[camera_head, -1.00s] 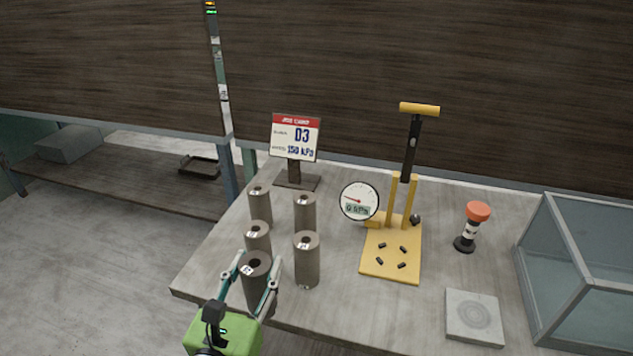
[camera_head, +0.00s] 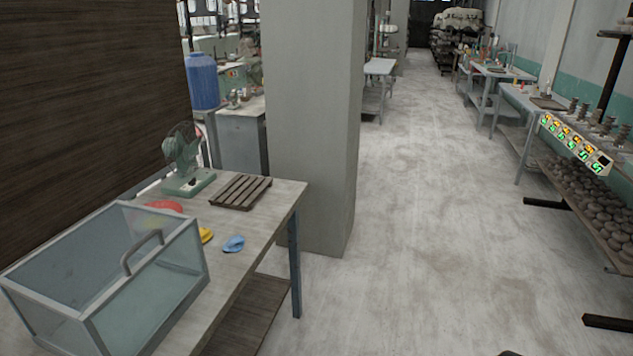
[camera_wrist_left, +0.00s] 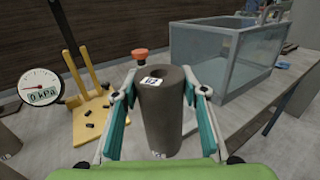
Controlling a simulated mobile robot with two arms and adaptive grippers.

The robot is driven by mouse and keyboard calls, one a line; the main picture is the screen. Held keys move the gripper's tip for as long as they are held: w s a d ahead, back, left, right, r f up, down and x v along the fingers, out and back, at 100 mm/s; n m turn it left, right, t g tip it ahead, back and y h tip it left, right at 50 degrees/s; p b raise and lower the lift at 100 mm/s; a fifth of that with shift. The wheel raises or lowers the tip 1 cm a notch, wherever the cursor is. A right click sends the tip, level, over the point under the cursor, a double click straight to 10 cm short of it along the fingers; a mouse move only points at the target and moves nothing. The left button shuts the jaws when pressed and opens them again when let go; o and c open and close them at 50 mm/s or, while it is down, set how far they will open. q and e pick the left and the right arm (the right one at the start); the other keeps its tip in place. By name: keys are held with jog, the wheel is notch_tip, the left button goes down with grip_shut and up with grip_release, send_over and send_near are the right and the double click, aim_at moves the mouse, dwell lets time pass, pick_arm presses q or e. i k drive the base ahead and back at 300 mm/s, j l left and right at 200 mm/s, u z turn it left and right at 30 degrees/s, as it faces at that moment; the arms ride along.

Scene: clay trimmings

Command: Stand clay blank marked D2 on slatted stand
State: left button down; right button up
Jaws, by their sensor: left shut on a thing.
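My left gripper (camera_wrist_left: 163,90) is shut on a grey-brown clay cylinder (camera_wrist_left: 166,125) in the left wrist view, one finger on each side. The slatted stand (camera_head: 241,192), dark wooden slats, lies empty near the far right end of the table in the head view, beside a green fan. My left gripper is out of the head view. My right gripper is in neither view.
A glass tank (camera_head: 110,270) with a raised handle stands on the table before the stand. A green fan (camera_head: 183,160), a blue item (camera_head: 234,244) and a yellow item (camera_head: 206,234) are near the stand. The left wrist view shows the gauge (camera_wrist_left: 40,90) and yellow press (camera_wrist_left: 85,110).

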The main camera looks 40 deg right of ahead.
aim_at(243, 188)
jog(key=i+l+z, duration=1.2)
jog(key=k+j, duration=0.05)
jog(key=k, duration=0.05)
